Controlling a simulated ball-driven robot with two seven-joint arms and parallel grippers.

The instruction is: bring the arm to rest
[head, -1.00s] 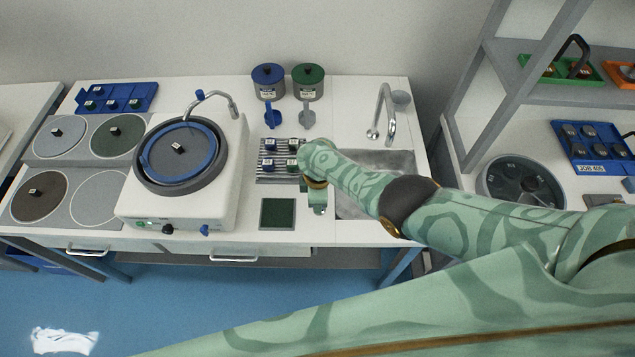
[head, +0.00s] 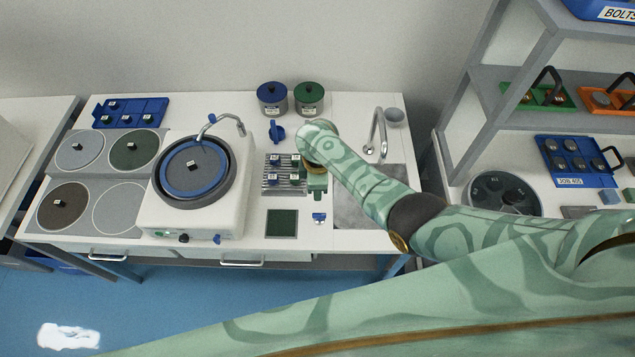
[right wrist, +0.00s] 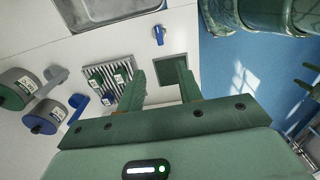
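My right arm reaches in from the right over the bench in the head view. Its gripper (head: 316,182) is above the bench, between the ribbed rack and the sink, with its tips partly hidden by the wrist. In the right wrist view the two fingers (right wrist: 162,84) stand apart with nothing between them. The dark green square pad (right wrist: 171,70) lies beyond the fingers there. My left gripper is in neither view.
The ribbed rack (head: 270,186) with several small blocks is just left of the gripper. The sink (head: 352,208) and tap (head: 379,135) are to its right. A polishing machine (head: 229,208) stands further left. Two lidded pots (head: 272,103) (head: 309,104) stand behind. Shelves (head: 500,82) rise at the right.

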